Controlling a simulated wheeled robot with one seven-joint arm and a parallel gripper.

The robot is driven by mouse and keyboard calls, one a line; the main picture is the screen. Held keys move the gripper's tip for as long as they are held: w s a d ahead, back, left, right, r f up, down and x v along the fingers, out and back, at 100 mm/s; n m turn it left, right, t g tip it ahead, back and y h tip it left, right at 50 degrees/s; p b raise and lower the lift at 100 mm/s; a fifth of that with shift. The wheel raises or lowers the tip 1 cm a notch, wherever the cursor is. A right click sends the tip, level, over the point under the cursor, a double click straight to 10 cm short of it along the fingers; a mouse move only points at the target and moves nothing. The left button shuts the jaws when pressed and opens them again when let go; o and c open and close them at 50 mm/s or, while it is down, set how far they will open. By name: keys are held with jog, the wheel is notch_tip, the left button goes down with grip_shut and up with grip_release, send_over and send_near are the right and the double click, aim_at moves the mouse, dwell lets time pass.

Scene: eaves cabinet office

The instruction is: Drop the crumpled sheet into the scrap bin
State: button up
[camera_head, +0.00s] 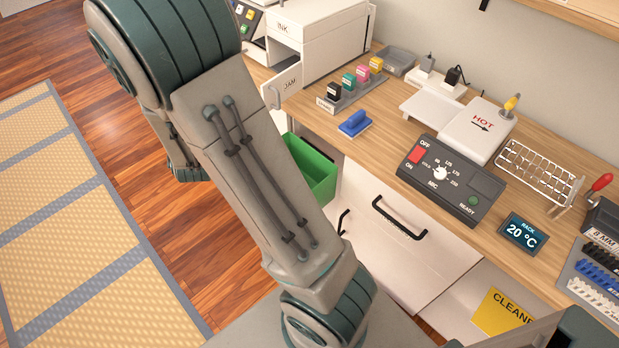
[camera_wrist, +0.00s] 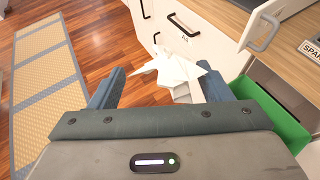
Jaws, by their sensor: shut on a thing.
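A crumpled white sheet (camera_wrist: 178,68) shows between the two blue-grey fingers of my gripper (camera_wrist: 160,84) in the wrist view. My gripper is shut on it and holds it in the air. An open green bin (camera_head: 316,172), seemingly the scrap bin, stands by the counter's front, partly hidden by my arm in the head view. In the wrist view the bin (camera_wrist: 268,112) lies right of my gripper, its left part behind the right finger. The sheet appears left of the bin. The head view does not clearly show my gripper or the sheet.
White drawers with dark handles (camera_head: 399,218) are below. A printer (camera_head: 320,35) stands at the back. Wooden floor (camera_head: 140,150) is open at left.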

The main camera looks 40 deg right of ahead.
jog(key=s+d+f+m+g+h+b, duration=0.2)
jog(key=s+d+f+m+g, duration=0.15)
jog(key=d, duration=0.45)
jog(key=s+d+f+m+g+h+b, duration=0.25)
jog(key=d+f, duration=0.25)
jog(key=d, duration=0.4)
jog(key=s+d+f+m+g+h+b, duration=0.25)
jog(key=d+f+m, duration=0.2)
jog(key=d, duration=0.35)
jog(key=shift+n, duration=0.45)
jog(key=f+b, duration=0.1)
jog(key=f, duration=0.1)
jog(key=f+b, duration=0.3)
jog(key=shift+w+f, duration=0.3)
jog(key=shift+f, duration=0.05)
jog(key=o, duration=1)
jog(key=p+v, duration=0.2)
jog(key=v, duration=1.1)
jog(key=shift+s+a, duration=0.3)
jog(key=shift+a, duration=0.05)
